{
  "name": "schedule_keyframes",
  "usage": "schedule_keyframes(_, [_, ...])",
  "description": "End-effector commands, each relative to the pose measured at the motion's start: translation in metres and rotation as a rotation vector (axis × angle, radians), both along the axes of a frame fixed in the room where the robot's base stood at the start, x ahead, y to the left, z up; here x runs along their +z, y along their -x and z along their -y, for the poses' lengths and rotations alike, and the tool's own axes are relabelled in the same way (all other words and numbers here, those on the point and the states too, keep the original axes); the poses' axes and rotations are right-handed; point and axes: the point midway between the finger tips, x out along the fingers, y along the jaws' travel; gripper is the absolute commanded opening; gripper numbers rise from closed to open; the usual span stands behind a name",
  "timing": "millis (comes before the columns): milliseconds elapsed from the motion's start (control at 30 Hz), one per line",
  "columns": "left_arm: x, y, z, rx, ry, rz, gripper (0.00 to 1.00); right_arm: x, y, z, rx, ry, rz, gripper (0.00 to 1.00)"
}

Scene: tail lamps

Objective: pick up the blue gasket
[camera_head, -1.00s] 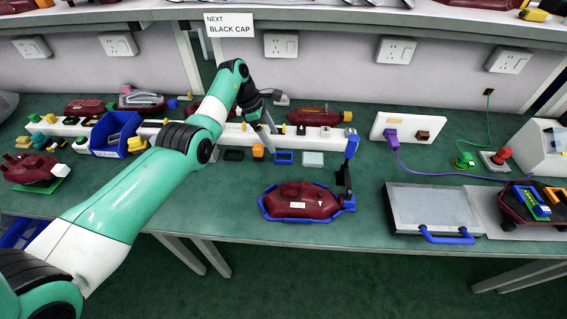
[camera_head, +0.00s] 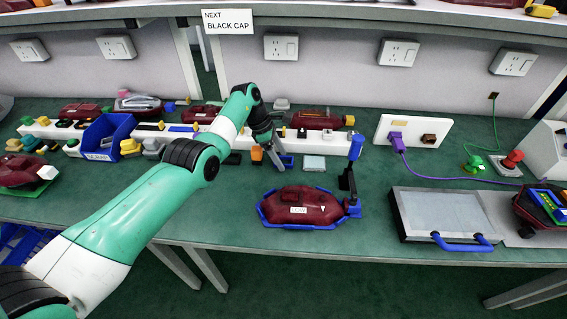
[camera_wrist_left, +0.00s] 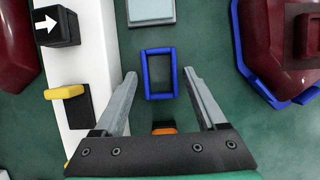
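The blue gasket (camera_wrist_left: 159,74) is a small rectangular ring lying flat on the green bench. In the left wrist view it lies just ahead of my left gripper (camera_wrist_left: 158,88), in line with the space between its fingers. In the head view the gasket (camera_head: 287,161) is partly hidden by my left gripper (camera_head: 278,160), which points down at it. The left gripper's fingers are apart with nothing held. I cannot tell the exact height of the fingertips above the bench. My right gripper is not in view.
An orange part (camera_head: 257,153) and a dark part (camera_head: 232,158) lie left of the gasket, a pale square (camera_head: 314,162) to its right. A white rail (camera_wrist_left: 92,60) runs alongside with caps. A red lamp (camera_head: 300,207) sits in a blue-edged holder in front.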

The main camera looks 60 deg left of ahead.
Motion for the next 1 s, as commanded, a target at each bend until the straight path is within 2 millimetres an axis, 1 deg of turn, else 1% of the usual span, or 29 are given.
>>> schedule_keyframes(33, [0.000, 0.000, 0.000, 0.000, 0.000, 0.000, 0.63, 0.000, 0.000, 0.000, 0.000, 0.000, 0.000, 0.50])
schedule_keyframes(167, [0.000, 0.000, 0.000, 0.000, 0.000, 0.000, 0.40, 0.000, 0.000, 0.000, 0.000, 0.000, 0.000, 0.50])
schedule_keyframes(200, [0.000, 0.000, 0.000, 0.000, 0.000, 0.000, 0.32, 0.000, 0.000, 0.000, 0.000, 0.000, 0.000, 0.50])
schedule_keyframes(267, [0.000, 0.000, 0.000, 0.000, 0.000, 0.000, 0.22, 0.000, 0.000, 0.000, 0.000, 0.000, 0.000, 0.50])
schedule_keyframes(300, [0.000, 0.000, 0.000, 0.000, 0.000, 0.000, 0.14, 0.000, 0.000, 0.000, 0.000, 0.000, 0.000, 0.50])
schedule_keyframes(367, [0.000, 0.000, 0.000, 0.000, 0.000, 0.000, 0.04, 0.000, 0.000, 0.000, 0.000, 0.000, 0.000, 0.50])
schedule_keyframes(400, [0.000, 0.000, 0.000, 0.000, 0.000, 0.000, 0.02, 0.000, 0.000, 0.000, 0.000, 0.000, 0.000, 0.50])
schedule_keyframes(600, [0.001, 0.000, 0.000, 0.000, 0.000, 0.000, 0.02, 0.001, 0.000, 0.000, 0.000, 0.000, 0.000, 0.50])
schedule_keyframes(733, [0.008, 0.000, 0.000, 0.000, 0.000, 0.000, 0.02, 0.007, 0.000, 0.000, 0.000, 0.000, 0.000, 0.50])
schedule_keyframes(867, [0.024, 0.000, 0.000, 0.000, 0.000, 0.001, 0.02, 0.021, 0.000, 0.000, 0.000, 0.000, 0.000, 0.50])
schedule_keyframes(933, [0.038, 0.000, 0.000, -0.001, -0.001, 0.002, 0.02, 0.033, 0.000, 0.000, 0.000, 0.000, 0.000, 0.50])
schedule_keyframes(1000, [0.042, 0.003, 0.000, 0.000, 0.001, 0.001, 0.02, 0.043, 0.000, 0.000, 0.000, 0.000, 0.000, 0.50])
